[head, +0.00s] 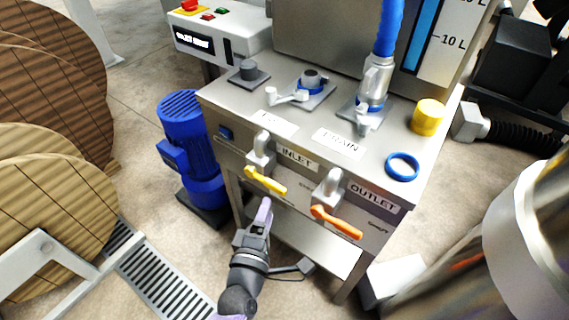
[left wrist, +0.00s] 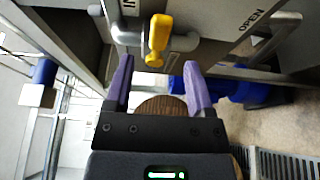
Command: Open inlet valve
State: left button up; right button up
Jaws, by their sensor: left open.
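The inlet valve has a yellow lever handle (head: 265,181) on the front panel under the INLET label (head: 297,157). The lever points right and slightly down in the head view. My left gripper (head: 263,205) is just below the lever, apart from it. In the left wrist view the yellow handle (left wrist: 158,40) is ahead of the open purple fingers (left wrist: 160,85), with nothing between them. An OPEN marking (left wrist: 252,20) shows on the panel in that view. The outlet valve has an orange lever (head: 336,222) to the right. My right gripper is not in view.
A blue pump motor (head: 187,145) stands left of the bench. The steel bench top (head: 290,112) holds a yellow cap (head: 427,117), a blue ring (head: 402,167) and a blue hose (head: 388,28). Wooden cable reels (head: 45,190) are at left, and a steel cylinder (head: 525,235) is at right.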

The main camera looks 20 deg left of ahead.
aim_at(275, 191)
pick_arm(q)
jog(key=w+b, duration=0.2)
jog(key=w, duration=0.5)
jog(key=shift+w+a+f+b, duration=0.1)
jog(key=shift+w+b, duration=0.25)
jog(key=shift+w, duration=0.6)
jog(key=shift+c, duration=1.3)
grip_shut()
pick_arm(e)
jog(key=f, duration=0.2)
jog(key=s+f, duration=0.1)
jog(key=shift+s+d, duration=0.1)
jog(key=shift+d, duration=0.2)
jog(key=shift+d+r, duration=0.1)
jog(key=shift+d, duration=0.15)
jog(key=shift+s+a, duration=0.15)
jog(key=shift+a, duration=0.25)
